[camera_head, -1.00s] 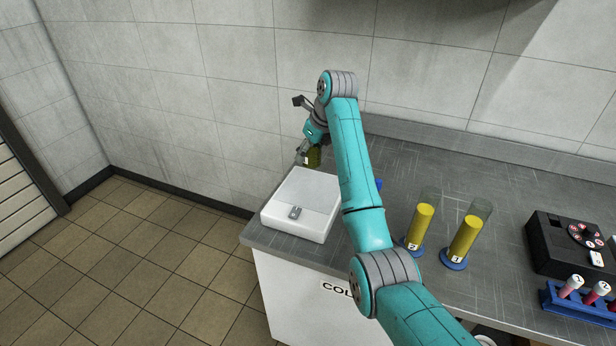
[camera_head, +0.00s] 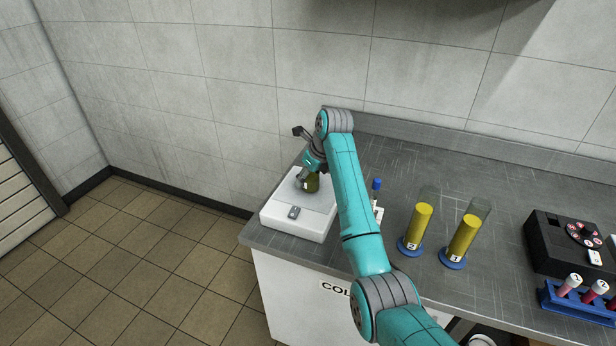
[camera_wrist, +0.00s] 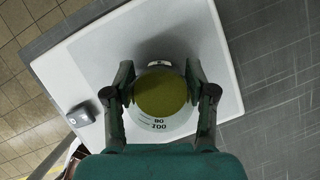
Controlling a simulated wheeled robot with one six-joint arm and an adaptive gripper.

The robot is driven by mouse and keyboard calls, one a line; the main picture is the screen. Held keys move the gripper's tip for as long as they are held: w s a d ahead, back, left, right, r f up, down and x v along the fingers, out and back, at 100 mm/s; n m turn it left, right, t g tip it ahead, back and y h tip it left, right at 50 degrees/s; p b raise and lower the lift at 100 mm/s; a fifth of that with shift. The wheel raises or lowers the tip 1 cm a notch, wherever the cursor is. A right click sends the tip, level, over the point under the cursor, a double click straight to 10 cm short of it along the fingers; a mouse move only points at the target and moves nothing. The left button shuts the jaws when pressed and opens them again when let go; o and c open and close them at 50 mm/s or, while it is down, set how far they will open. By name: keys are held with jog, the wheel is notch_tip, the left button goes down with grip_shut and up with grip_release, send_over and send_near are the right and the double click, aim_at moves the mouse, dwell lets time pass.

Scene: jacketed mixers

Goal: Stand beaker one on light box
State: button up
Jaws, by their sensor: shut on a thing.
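My gripper (camera_wrist: 160,98) is shut on a beaker (camera_wrist: 160,92) of yellow-green liquid, one finger on each side. The wrist view shows graduation marks on its wall; a number label naming it cannot be read. In the head view the beaker (camera_head: 312,184) is upright over the rear part of the white light box (camera_head: 300,220), partly hidden by my gripper (camera_head: 308,183). The light box also shows in the wrist view (camera_wrist: 80,60), with a small grey switch (camera_wrist: 80,117) on it. The beaker's base looks at or just above the top; I cannot tell if it touches.
Two cylinders of yellow liquid on blue bases, one left (camera_head: 418,228) and one right (camera_head: 462,240), stand right of my arm. A blue-capped item (camera_head: 376,185) is close beside my arm. A black device (camera_head: 565,245) and a blue tube rack (camera_head: 580,302) are at the right.

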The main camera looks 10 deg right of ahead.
jog(key=o, duration=1.3)
jog(key=v, duration=1.2)
jog(key=shift+r, duration=0.15)
